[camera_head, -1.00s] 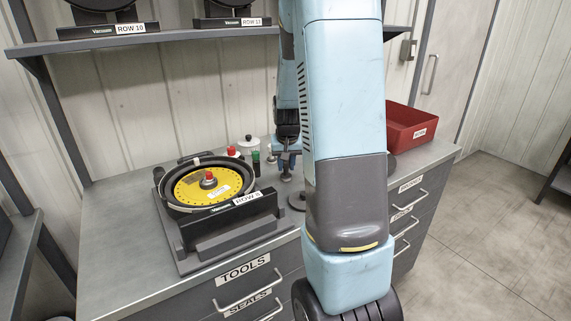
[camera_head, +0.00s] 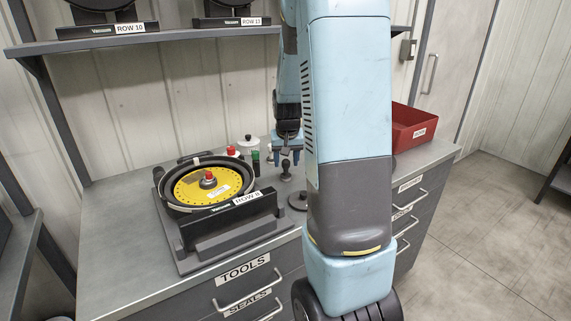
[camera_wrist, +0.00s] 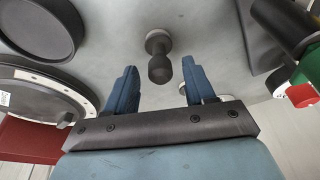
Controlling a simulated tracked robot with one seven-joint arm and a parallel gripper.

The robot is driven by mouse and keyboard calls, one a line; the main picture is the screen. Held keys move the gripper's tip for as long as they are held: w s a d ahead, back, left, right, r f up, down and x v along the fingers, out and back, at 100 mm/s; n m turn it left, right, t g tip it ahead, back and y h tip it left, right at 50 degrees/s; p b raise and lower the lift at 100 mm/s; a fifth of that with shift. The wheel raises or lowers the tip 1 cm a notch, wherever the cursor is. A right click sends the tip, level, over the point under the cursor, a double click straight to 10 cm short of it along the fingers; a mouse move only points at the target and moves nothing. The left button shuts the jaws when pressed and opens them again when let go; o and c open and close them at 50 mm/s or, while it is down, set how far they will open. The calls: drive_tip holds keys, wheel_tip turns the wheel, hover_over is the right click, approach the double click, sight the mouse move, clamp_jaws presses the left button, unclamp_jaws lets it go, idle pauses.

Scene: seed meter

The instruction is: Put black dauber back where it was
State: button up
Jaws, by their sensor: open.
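The black dauber (camera_head: 286,169) stands upright on the grey bench, just right of the seed meter (camera_head: 210,187). In the wrist view the dauber (camera_wrist: 159,68) shows its rounded knob and wider foot. My gripper (camera_head: 287,145) is above the dauber in the head view. In the wrist view its blue fingers (camera_wrist: 159,80) are spread apart, with the dauber centred beyond the gap between them and clear of both. The gripper is open and holds nothing.
Bottles with red and green tops (camera_head: 255,157) stand left of my gripper, close to the meter. A dark round disc (camera_head: 298,201) lies near the bench's front edge. A red bin (camera_head: 412,128) sits at the right. My arm hides part of the bench.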

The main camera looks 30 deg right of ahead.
drive_tip(key=v, duration=1)
drive_tip(key=s+a+r+n+t, duration=0.1)
drive_tip(key=s+a+r, duration=0.2)
drive_tip(key=s+a, duration=0.2)
drive_tip(key=s+a+r+n+t, duration=0.1)
drive_tip(key=s+a+r+n, duration=0.1)
drive_tip(key=s+a, duration=0.4)
drive_tip(key=s+a+r+n+y, duration=0.1)
drive_tip(key=s+a+r, duration=0.3)
drive_tip(key=s, duration=0.7)
drive_tip(key=shift+s+a+r+n+t, duration=0.3)
drive_tip(key=shift+s+a+n+t, duration=0.1)
drive_tip(key=shift+a, duration=0.85)
